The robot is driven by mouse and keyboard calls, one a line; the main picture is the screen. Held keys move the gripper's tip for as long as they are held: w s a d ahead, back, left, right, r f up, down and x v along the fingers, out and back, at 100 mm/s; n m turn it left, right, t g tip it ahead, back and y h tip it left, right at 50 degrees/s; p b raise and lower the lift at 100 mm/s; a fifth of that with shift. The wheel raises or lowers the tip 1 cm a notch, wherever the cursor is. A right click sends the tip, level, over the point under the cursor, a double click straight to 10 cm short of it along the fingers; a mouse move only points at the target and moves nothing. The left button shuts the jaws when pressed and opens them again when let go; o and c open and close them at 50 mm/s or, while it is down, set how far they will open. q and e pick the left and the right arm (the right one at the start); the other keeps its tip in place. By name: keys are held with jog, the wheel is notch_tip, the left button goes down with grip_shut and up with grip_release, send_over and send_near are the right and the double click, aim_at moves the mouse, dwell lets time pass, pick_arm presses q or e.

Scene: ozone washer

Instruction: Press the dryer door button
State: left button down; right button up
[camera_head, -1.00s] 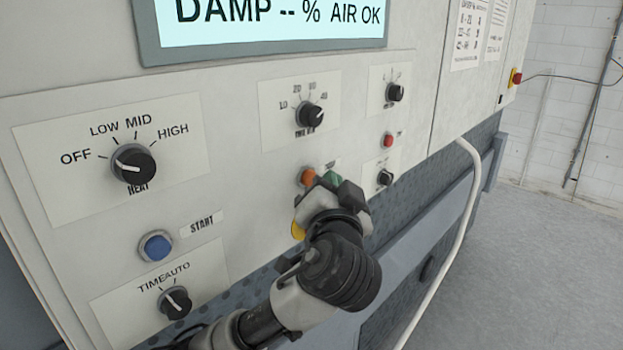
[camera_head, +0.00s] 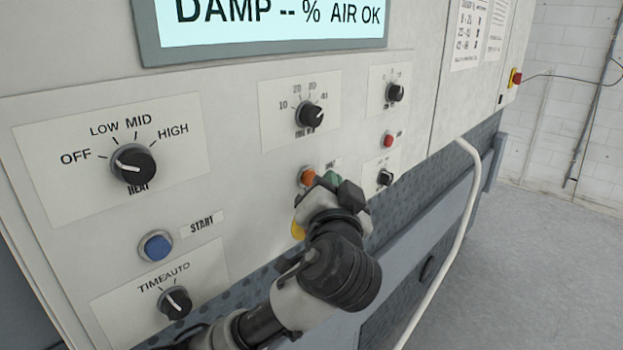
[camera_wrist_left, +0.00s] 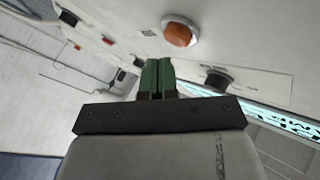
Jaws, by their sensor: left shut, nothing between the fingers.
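An orange button (camera_head: 308,175) in a metal ring sits on the machine's pale control panel (camera_head: 245,225). It also shows in the left wrist view (camera_wrist_left: 179,33), above and slightly right of the fingertips. My left gripper (camera_head: 331,180) has green fingertips and is shut and empty. The label beside the button is too small to read. My right gripper is not in view.
A blue START button (camera_head: 156,246), a HEAT knob (camera_head: 133,164) and a TIME/AUTO knob (camera_head: 175,302) are at left. A red button (camera_head: 388,141) and small knobs are at right. A white hose (camera_head: 467,210) runs down beyond. Open floor lies at right.

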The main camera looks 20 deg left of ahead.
pick_arm(q)
jog(key=shift+w+a, duration=0.1)
jog(key=shift+a, duration=0.05)
jog(key=shift+a, duration=0.25)
jog(key=shift+w+a, duration=0.25)
jog(key=shift+a, duration=0.2)
dwell(0.7)
jog(key=shift+d, duration=0.15)
dwell(0.3)
jog(key=shift+s+d, duration=0.35)
jog(key=shift+d, duration=0.35)
jog(key=shift+s+d, duration=0.3)
jog(key=shift+d, duration=0.5)
jog(key=shift+s+d, duration=0.25)
jog(key=shift+d, duration=0.5)
jog(key=shift+s+d, duration=0.3)
jog(key=shift+d, duration=0.5)
